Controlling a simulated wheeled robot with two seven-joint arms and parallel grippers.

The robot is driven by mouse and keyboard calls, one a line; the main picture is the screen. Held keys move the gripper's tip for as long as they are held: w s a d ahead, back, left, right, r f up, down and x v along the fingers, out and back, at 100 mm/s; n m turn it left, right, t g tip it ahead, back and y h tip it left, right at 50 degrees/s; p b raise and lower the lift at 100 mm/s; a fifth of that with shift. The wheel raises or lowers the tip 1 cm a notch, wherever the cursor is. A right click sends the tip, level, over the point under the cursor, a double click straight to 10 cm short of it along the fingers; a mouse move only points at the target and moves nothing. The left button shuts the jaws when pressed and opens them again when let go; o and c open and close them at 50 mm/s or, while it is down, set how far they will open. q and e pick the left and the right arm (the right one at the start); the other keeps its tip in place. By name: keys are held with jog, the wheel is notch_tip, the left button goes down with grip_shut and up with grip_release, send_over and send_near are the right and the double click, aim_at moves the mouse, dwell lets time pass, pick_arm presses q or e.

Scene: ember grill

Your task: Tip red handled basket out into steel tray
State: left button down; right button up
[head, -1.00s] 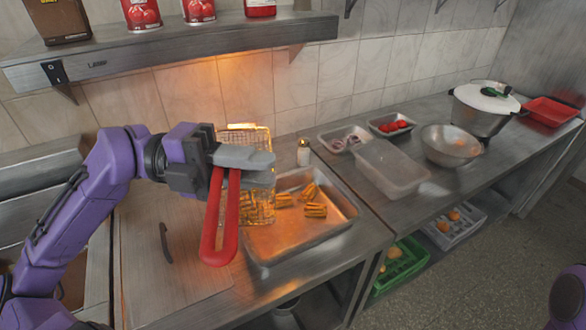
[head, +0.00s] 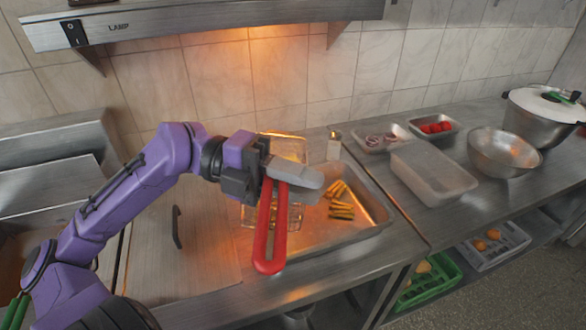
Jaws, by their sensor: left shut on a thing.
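The red handled basket has a red handle (head: 268,235) and a wire mesh body (head: 288,148), partly hidden behind my gripper. My left gripper (head: 300,180) is shut on the handle, which hangs down toward the front. The basket is held over the left part of the steel tray (head: 378,187); I cannot tell exactly how far it is tilted. Several golden fries (head: 341,211) lie in the tray, right of the gripper. The tray's left side is hidden by the basket and gripper. Whether anything is still in the basket is not clear. My right gripper is not in view.
A shaker (head: 334,147) stands behind the tray. A lamp shelf (head: 200,22) hangs above. To the right are containers of onions (head: 380,138) and tomatoes (head: 436,128), an empty-looking pan (head: 432,175) and a steel bowl (head: 503,152).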

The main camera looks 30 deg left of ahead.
pick_arm(q)
jog(key=shift+w+d+g+y+p, duration=0.6)
jog(key=shift+d+y+p, duration=0.55)
jog(key=shift+p, duration=2.9)
jog(key=n+g+y+p, duration=0.35)
jog(key=g+y, duration=0.25)
jog(key=y, duration=0.6)
send_over(353, 280)
jog(key=s+d, duration=0.1)
jog(key=s, duration=0.1)
notch_tip(353, 280, down, 17)
notch_tip(353, 280, down, 10)
jog(key=g+y, duration=0.2)
jog(key=y, duration=0.1)
jog(key=n+g+y+b, duration=0.1)
jog(key=g+y, duration=0.1)
jog(key=y, duration=0.2)
jog(key=shift+w+a+r+g, duration=0.1)
jog(key=shift+w+a+g, duration=0.05)
jog(key=shift+g, duration=0.15)
jog(key=shift+a+f+n+g+y+b, duration=0.2)
jog(key=shift+f+n+g+y+b, duration=0.05)
jog(key=shift+g+b, duration=0.1)
jog(key=shift+r, duration=0.1)
